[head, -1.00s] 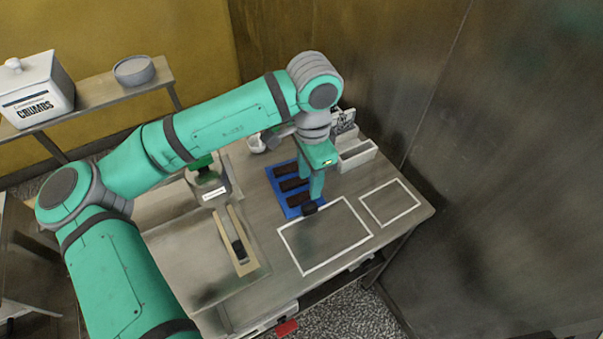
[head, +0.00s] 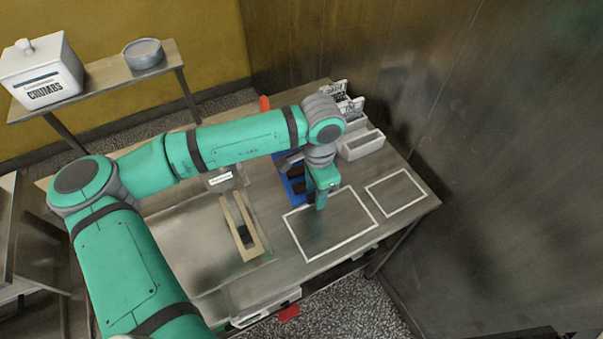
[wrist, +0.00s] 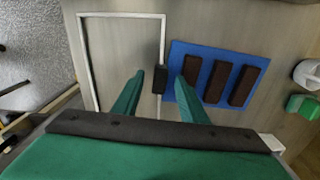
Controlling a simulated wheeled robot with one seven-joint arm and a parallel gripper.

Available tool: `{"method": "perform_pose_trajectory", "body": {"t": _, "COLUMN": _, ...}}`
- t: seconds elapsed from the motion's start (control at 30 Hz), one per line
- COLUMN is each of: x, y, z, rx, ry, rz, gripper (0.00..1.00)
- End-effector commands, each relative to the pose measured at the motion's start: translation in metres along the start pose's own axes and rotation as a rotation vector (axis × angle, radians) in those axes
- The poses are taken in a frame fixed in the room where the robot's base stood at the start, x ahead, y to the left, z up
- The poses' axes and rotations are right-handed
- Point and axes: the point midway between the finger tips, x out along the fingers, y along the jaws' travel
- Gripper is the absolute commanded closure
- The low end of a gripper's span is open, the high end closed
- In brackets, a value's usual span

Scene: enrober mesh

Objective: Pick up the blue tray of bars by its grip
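The blue tray (wrist: 180,50) lies flat on the table in the wrist view, with three dark brown bars (wrist: 217,80) on it. Its black grip (wrist: 160,79) sticks out from the tray's left edge. My gripper (wrist: 157,96) is open and empty, with its green fingers to either side of the grip in this view. Whether the fingertips are down at the grip's height I cannot tell. In the head view the tray (head: 286,182) is partly hidden by my arm, and my gripper (head: 321,204) points down beside its right edge; the grip is hidden there.
A white outlined rectangle (head: 332,222) on the table lies beside the tray, with a smaller outline (head: 395,192) to its right. A white bin (head: 361,145) stands behind them. A wooden frame piece (head: 241,228) lies to the left. Both outlined areas look clear.

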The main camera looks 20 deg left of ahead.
Motion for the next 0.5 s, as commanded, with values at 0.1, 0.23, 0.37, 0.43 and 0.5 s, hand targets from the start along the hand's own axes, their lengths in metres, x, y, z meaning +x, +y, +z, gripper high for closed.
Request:
{"method": "perform_pose_trajectory", "body": {"t": 0.1, "x": 0.0002, "y": 0.0001, "z": -0.0001, "rx": 0.0, "ry": 0.0, "rz": 0.0, "gripper": 0.61}}
{"method": "perform_pose_trajectory", "body": {"t": 0.23, "x": 0.0, "y": 0.0002, "z": -0.0001, "rx": 0.001, "ry": 0.0, "rz": 0.0, "gripper": 0.75}}
{"method": "perform_pose_trajectory", "body": {"t": 0.37, "x": 0.0, "y": 0.0002, "z": -0.0001, "rx": 0.001, "ry": 0.0, "rz": 0.0, "gripper": 1.0}}
{"method": "perform_pose_trajectory", "body": {"t": 0.43, "x": -0.0002, "y": 0.0, "z": -0.0001, "rx": 0.001, "ry": 0.0, "rz": -0.001, "gripper": 1.0}}
{"method": "perform_pose_trajectory", "body": {"t": 0.5, "x": -0.0003, "y": -0.0001, "z": 0.0, "rx": 0.0, "ry": 0.0, "rz": 0.0, "gripper": 1.0}}
